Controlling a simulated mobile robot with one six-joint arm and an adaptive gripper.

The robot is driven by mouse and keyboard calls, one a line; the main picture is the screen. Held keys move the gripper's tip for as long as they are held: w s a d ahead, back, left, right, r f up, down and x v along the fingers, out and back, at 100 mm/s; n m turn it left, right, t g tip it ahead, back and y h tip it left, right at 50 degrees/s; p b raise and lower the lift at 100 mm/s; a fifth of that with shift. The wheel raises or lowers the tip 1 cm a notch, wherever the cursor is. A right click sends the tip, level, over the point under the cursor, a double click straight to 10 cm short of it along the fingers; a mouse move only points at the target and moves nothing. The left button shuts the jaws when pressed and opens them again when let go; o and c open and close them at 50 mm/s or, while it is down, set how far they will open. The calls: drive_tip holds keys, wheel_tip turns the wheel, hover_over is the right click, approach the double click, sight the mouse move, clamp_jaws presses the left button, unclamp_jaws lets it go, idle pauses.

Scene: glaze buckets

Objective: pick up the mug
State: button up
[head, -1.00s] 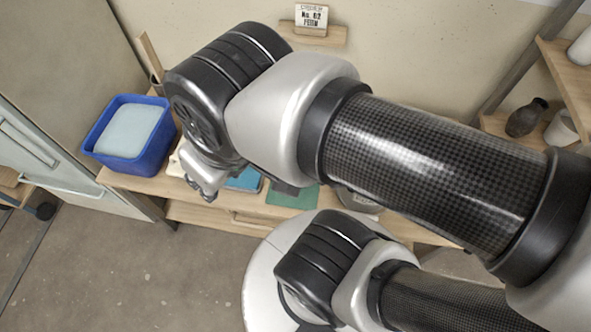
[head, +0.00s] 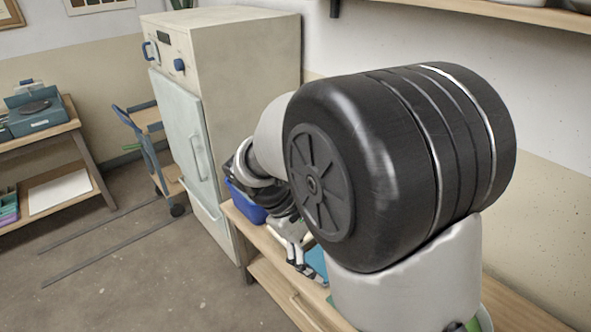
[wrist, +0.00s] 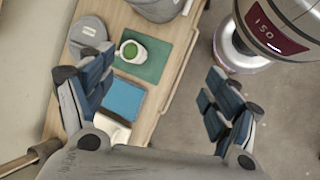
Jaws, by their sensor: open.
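In the wrist view a white mug (wrist: 131,50) with a green inside stands upright on a green mat (wrist: 150,68) at the upper left. My gripper (wrist: 160,95) is open and empty, with its two blue-padded fingers spread wide. The mug lies beyond the fingers, toward the top of the picture, apart from them. In the head view my gripper (head: 296,252) hangs over the wooden bench (head: 262,240); my own arm covers much of the bench, and I cannot make out the mug there.
A grey round lid (wrist: 88,34) and a grey bucket (wrist: 158,8) stand close to the mug. A blue slab (wrist: 122,99) lies below the mat. A blue tub (head: 247,203) and a tall cream cabinet (head: 215,95) stand beyond my gripper. Open floor (head: 150,270) lies left of the bench.

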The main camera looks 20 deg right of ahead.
drive_tip(key=w+d+f+n+g+h, duration=0.1)
drive_tip(key=w+f+n+g+h, duration=0.2)
drive_tip(key=w+f, duration=0.45)
wheel_tip(320, 180, down, 27)
drive_tip(key=s+d+n+t+h, duration=0.25)
drive_tip(key=n+t+h, duration=0.35)
drive_tip(key=n+h, duration=0.3)
drive_tip(key=d, duration=1.1)
drive_tip(key=shift+w+d, duration=0.15)
drive_tip(key=shift+d, duration=0.05)
drive_tip(key=shift+w+d+r+b, duration=0.1)
drive_tip(key=shift+d+b, duration=0.1)
drive_tip(key=shift+d, duration=1.3)
drive_tip(key=shift+d+r+b, duration=0.1)
drive_tip(key=shift+d+b, duration=0.05)
drive_tip(key=shift+d, duration=1.35)
drive_tip(key=shift+c, duration=0.2)
drive_tip(key=c, duration=1.6)
